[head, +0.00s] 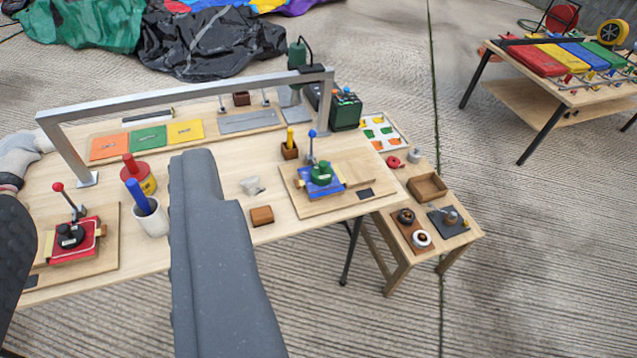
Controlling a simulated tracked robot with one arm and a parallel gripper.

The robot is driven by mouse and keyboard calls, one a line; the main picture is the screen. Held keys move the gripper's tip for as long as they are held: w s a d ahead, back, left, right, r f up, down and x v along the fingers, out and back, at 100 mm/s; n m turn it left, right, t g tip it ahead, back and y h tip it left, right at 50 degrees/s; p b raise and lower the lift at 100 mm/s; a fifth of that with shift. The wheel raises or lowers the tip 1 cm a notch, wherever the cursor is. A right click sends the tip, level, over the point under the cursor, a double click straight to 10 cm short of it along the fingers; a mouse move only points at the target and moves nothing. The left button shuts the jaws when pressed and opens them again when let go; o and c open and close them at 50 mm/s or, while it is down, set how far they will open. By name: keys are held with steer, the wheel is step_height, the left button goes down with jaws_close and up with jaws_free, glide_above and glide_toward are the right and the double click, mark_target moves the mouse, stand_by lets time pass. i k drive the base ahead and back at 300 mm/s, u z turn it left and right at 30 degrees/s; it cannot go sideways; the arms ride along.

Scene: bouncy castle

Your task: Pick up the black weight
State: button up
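A small black round weight (406,216) sits on a brown board on the low side table, at the right of the head view. Another black round piece (70,236) rests on a red pad beside a red-knobbed clamp at the left of the main table; I cannot tell which black piece is the task's weight. A large grey shape, seemingly part of my arm or gripper, rises from the bottom and covers the table's middle. I cannot make out two fingertips. Nothing is visibly held.
A metal frame (190,98) spans the main table (225,185). A cup with a blue handle (150,216), a green weight (321,173) on a blue pad and a brown block (262,216) stand there. An open wooden tray (427,187) is behind the side table's round pieces.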

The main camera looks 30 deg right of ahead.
mark_target(70, 237)
steer(key=u, duration=0.95)
steer(key=i, duration=1.1)
steer(key=z, duration=0.35)
